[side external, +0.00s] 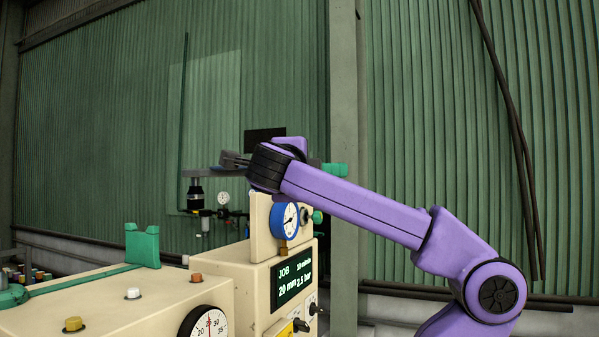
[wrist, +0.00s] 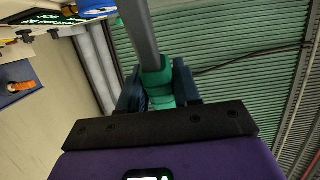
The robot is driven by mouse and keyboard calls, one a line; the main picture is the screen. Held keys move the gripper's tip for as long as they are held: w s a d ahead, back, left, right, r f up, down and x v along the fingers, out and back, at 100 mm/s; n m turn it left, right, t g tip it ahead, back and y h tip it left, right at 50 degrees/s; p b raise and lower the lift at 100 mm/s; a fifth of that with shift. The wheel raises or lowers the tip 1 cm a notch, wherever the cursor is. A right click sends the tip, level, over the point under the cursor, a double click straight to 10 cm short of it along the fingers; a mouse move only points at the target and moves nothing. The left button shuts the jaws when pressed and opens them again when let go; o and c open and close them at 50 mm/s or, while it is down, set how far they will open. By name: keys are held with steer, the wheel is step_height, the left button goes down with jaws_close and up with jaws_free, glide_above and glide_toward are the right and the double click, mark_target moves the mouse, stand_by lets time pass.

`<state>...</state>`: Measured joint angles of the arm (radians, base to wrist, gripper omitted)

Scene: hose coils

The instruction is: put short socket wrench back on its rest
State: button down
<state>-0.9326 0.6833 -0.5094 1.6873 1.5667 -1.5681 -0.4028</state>
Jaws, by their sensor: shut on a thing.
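My gripper (side external: 236,160) is shut on the short socket wrench and holds it high above the cream machine in the side view. In the wrist view, the dark blue fingers (wrist: 158,90) close around the wrench's green grip (wrist: 156,78), and its grey shaft (wrist: 138,30) runs to the top edge. In the side view, the dark socket end (side external: 195,190) hangs at the left, and a green end (side external: 335,170) shows to the right behind my wrist. A green notched rest (side external: 142,248) stands empty on the machine, below and left of my gripper. Another green piece (side external: 12,295) is at the left edge.
A cream machine (side external: 100,312) carries coloured knobs and a dial (side external: 208,324). A taller cream box with a JOB display (side external: 291,283) and blue gauge (side external: 284,218) stands below my wrist. Pipework with a small gauge (side external: 223,198) lies behind. The air above the rest is clear.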

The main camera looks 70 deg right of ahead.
steer(key=w+a+f+n+t+y, duration=0.1)
steer(key=w+a+n+t+y, duration=0.35)
steer(key=w, duration=0.65)
steer(key=w+a+n+t+y, duration=0.4)
steer(key=w+a, duration=0.1)
steer(key=w, duration=0.6)
steer(key=w+a+f+n+t+y, duration=0.1)
steer(key=w+a+n+t+y, duration=0.35)
steer(key=w, duration=0.65)
steer(key=shift+m, duration=0.4)
steer(key=shift+d+f, duration=0.1)
steer(key=shift+f, duration=4.3)
steer(key=c, duration=0.8)
jaws_free()
steer(key=shift+o, duration=0.4)
steer(key=shift+w+f, duration=0.1)
steer(key=shift+r, duration=0.2)
steer(key=shift+r, duration=1.25)
